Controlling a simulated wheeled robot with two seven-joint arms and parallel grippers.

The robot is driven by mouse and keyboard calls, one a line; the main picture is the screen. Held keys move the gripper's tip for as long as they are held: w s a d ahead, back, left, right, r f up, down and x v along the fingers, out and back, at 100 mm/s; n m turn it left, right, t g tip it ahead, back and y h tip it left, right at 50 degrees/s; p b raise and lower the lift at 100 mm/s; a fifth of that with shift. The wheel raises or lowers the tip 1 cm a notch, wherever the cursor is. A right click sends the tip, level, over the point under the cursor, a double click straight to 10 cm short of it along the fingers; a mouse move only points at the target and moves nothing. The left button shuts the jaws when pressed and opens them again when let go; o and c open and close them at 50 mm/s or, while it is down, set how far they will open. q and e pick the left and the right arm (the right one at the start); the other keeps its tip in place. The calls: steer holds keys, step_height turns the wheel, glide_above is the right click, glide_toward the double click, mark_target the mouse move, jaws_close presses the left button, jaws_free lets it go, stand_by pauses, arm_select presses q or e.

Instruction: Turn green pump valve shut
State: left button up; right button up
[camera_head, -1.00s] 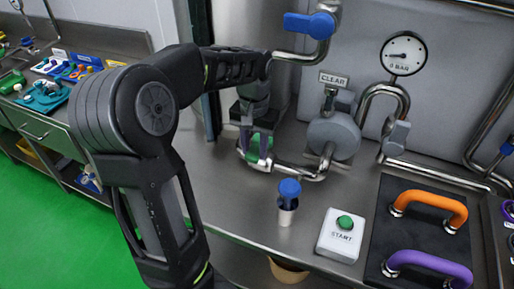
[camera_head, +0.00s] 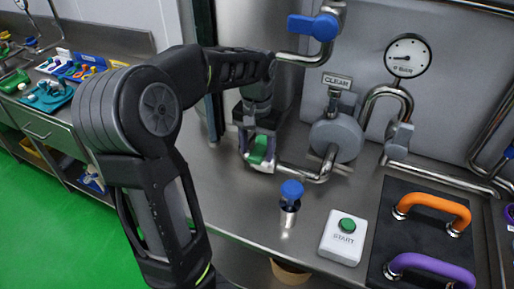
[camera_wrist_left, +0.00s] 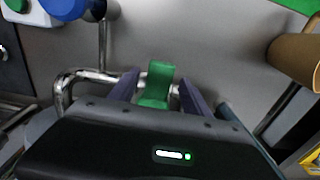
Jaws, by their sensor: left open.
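The green pump valve handle (camera_head: 259,149) sits on the steel pipe at the left of the pump. My left gripper (camera_head: 257,160) reaches down around it with open fingers. In the left wrist view the green handle (camera_wrist_left: 158,80) stands between the two dark fingers, with gaps visible on either side. The valve body is mostly hidden by the gripper. My right gripper is not in view.
A blue-handled valve (camera_head: 313,26) is on the pipe above. A small blue-topped knob (camera_head: 291,190) and a white START button box (camera_head: 343,237) stand in front. The round grey pump (camera_head: 336,138) and a gauge (camera_head: 407,55) are to the right.

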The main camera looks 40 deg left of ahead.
mark_target(257, 153)
arm_select(q)
step_height(257, 153, up, 8)
steer(key=shift+f, duration=0.1)
stand_by(0.4)
stand_by(0.4)
